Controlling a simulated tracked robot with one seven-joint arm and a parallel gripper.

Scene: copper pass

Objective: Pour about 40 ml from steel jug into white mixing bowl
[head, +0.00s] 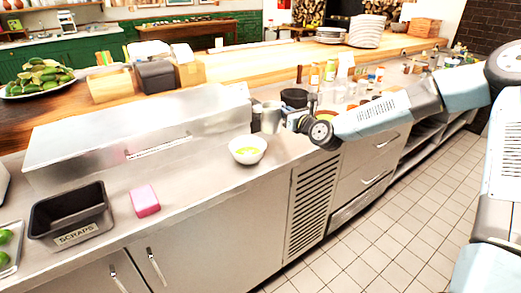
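The white mixing bowl (240,157) sits upright near the counter's front edge, with something yellow-green inside. The steel jug (269,118) is behind it and slightly to the right, beside the end of a long steel housing. It looks upright; its base is hard to make out and I cannot see its contents. My gripper (288,117) is at the jug's right side, reaching in from the right. The fingers are small and partly hidden by the wrist, so I cannot tell whether they are closed on the jug or only beside it.
A long steel housing (140,130) runs along the counter's back left. A pink sponge (145,200) and a black scraps bin (72,215) sit left of the bowl. A dark pot (294,97) and several bottles and jars crowd behind my arm. Counter between sponge and bowl is clear.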

